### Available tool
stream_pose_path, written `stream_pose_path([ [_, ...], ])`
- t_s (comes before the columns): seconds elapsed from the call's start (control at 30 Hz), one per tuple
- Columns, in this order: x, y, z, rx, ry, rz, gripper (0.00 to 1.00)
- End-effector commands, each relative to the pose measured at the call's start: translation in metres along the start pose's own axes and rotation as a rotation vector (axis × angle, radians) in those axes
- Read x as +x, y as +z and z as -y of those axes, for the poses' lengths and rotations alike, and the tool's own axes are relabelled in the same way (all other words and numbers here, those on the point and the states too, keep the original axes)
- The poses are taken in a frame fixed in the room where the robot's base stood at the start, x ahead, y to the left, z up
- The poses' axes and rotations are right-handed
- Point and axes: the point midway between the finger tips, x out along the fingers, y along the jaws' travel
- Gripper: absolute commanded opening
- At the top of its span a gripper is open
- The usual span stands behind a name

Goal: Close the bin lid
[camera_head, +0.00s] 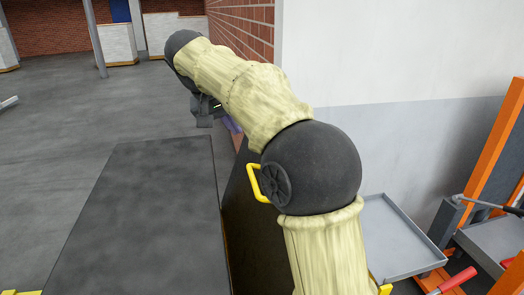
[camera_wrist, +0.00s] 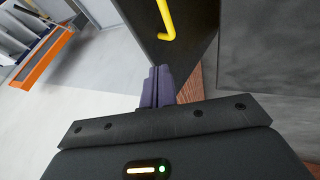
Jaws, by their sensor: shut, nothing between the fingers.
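A dark panel with a yellow handle (camera_head: 257,183), which looks like the bin lid (camera_head: 243,232), stands steeply tilted in the head view, partly behind my arm. In the wrist view the lid (camera_wrist: 150,50) rises ahead of my fingers, with its handle (camera_wrist: 166,20) near the top. My gripper (camera_head: 232,124) is shut and empty, its purple fingers mostly hidden by the arm in the head view. In the wrist view the fingertips (camera_wrist: 156,72) are together at the lid's lower edge; I cannot tell if they touch it. The bin's inside is not clearly visible.
A wide dark flat surface (camera_head: 145,220) lies left of the lid. A grey-white wall (camera_head: 400,60) stands behind on the right. A grey tray (camera_head: 395,240) and an orange-framed rack (camera_head: 490,150) are at the right. Open grey floor (camera_head: 60,110) lies at the far left.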

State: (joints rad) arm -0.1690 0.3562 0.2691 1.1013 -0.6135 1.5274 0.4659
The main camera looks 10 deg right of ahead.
Motion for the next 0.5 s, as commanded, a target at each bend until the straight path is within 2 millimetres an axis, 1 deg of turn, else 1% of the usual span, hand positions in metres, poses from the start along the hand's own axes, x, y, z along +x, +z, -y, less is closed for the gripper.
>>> stream_pose_path([
  [0.17, 0.015, 0.000, -0.001, 0.002, 0.002, 0.003, 0.00],
  [0.27, 0.029, 0.001, -0.002, 0.002, 0.002, 0.004, 0.00],
  [0.5, 0.071, 0.000, -0.002, 0.001, 0.003, 0.005, 0.00],
])
